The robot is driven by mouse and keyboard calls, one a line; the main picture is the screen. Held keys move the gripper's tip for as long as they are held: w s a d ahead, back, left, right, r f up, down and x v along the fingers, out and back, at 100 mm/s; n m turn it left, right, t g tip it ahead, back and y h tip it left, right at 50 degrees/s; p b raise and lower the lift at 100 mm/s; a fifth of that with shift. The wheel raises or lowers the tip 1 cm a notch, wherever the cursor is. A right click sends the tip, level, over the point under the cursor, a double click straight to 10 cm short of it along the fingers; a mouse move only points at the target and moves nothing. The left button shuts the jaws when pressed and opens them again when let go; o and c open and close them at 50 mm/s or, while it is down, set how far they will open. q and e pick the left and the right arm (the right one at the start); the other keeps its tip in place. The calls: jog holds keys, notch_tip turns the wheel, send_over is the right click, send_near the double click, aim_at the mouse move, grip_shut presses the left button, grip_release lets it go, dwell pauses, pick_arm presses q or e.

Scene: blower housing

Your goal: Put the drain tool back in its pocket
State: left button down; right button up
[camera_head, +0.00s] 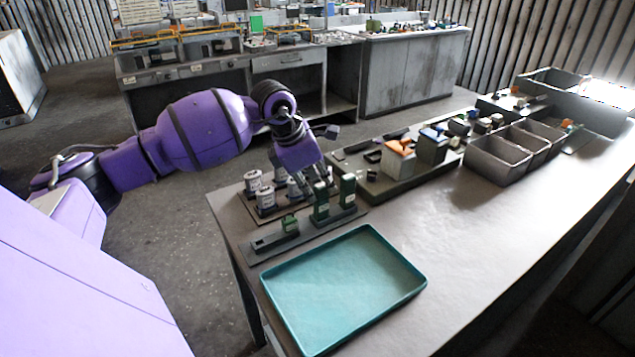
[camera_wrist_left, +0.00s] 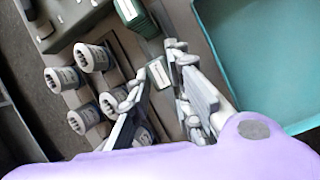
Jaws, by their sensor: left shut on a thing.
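My left gripper (camera_head: 322,184) is shut on a green block-shaped tool with a pale label (camera_head: 321,203), which I take to be the drain tool. In the left wrist view the tool (camera_wrist_left: 157,73) shows between the fingertips of the left gripper (camera_wrist_left: 158,80). It is roughly upright at the dark pocket rack (camera_head: 262,252); I cannot tell whether its lower end is inside a pocket. My right gripper is not in view.
Several white canisters (camera_wrist_left: 92,57) stand on a dark board just behind the rack. An empty teal tray (camera_head: 345,290) lies in front of it. A parts tray (camera_head: 400,183) and grey bins (camera_head: 497,160) are to the right. The right front tabletop is clear.

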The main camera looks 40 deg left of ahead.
pick_arm(q)
jog(key=shift+f, duration=0.3)
jog(key=c, duration=1.5)
grip_release()
jog(key=shift+r, duration=0.1)
jog(key=v, duration=1.2)
